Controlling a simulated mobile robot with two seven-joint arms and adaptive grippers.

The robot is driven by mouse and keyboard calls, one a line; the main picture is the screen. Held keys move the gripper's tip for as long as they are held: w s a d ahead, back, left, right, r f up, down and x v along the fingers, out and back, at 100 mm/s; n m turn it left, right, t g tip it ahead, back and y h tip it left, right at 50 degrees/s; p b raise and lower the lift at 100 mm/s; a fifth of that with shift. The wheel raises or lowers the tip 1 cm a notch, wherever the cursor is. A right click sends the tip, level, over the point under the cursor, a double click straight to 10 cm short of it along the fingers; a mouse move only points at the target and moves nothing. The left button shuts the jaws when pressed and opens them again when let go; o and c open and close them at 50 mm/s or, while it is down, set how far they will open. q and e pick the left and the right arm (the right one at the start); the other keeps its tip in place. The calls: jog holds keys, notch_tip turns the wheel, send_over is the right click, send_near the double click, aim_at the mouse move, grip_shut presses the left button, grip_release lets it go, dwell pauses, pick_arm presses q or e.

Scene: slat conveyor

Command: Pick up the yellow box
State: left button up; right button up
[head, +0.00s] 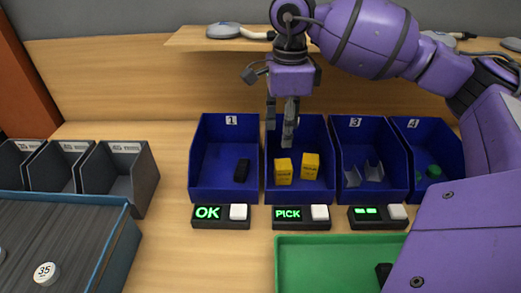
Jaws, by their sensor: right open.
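Two yellow boxes stand side by side in the second blue bin (270,190), the left yellow box (283,172) and the right yellow box (310,167). My right gripper (282,135) points down over the back of that bin, above and behind the boxes. It is open and empty, apart from both boxes. The bin's number label is hidden behind the gripper. The display (287,214) in front of this bin reads PICK. My left gripper is not in view.
Blue bin 1 (207,190) holds a black object, bin 3 (370,195) grey brackets, bin 4 (407,135) green items. A green tray (340,255) lies in front. A shelf (210,42) runs behind.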

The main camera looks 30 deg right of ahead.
send_over(283, 164)
notch_tip(283, 164, down, 5)
jog(key=shift+s+d, duration=0.1)
jog(key=shift+s, duration=0.05)
notch_tip(283, 164, down, 6)
jog(key=shift+f, duration=0.25)
jog(key=shift+c, duration=0.5)
jog(key=c, duration=0.7)
jog(key=shift+r, duration=0.1)
